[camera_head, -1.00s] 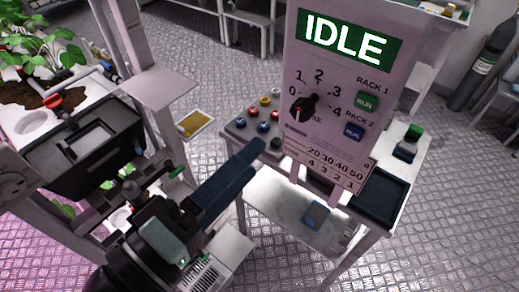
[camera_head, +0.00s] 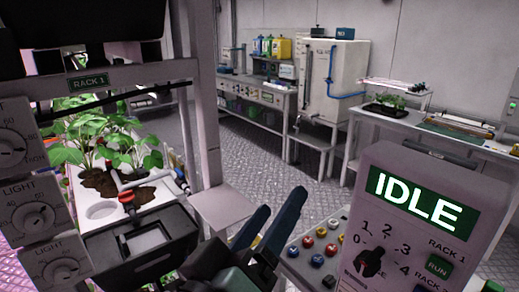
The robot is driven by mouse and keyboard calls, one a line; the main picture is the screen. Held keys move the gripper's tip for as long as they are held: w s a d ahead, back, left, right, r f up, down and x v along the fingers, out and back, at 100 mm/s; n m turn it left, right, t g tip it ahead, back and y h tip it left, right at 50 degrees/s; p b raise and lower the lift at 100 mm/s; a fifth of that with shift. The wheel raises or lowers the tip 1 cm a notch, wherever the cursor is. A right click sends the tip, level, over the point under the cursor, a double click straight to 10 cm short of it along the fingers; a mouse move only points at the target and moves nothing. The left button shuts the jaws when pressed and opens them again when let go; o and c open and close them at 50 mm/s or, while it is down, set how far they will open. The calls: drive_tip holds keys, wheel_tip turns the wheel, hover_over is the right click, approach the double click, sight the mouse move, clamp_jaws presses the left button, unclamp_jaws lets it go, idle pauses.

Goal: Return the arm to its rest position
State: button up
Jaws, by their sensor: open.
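My gripper (camera_head: 282,201) is at the lower middle of the head view, with its two dark blue fingers pointing up and apart. It is open, and nothing shows between the fingers. The rest of my arm runs down to the bottom edge and is mostly cut off. The fingers stand left of the control panel (camera_head: 405,228), whose screen reads IDLE, and appear apart from it.
Rack 1 (camera_head: 150,72) stands close on the left, with light dials and a planter of leafy plants (camera_head: 110,140). A dark box (camera_head: 135,245) is beside the arm. Coloured buttons (camera_head: 320,232) lie right of the fingers. Open metal floor (camera_head: 265,165) lies beyond.

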drive_tip(key=s+r+m+t+y, duration=0.1)
drive_tip(key=s+r+t+y, duration=0.1)
drive_tip(key=r, duration=0.5)
drive_tip(key=s+a+r+m+t+y, duration=0.1)
drive_tip(key=r+t+y, duration=0.3)
drive_tip(key=r, duration=0.4)
drive_tip(key=s+r+m+t+y, duration=0.1)
drive_tip(key=s+r+t+y, duration=0.2)
drive_tip(key=r, duration=0.5)
drive_tip(key=shift+a+r+t, duration=0.25)
drive_tip(key=shift+a+t, duration=0.15)
drive_tip(key=shift+t, duration=0.4)
drive_tip(key=shift+w, duration=0.1)
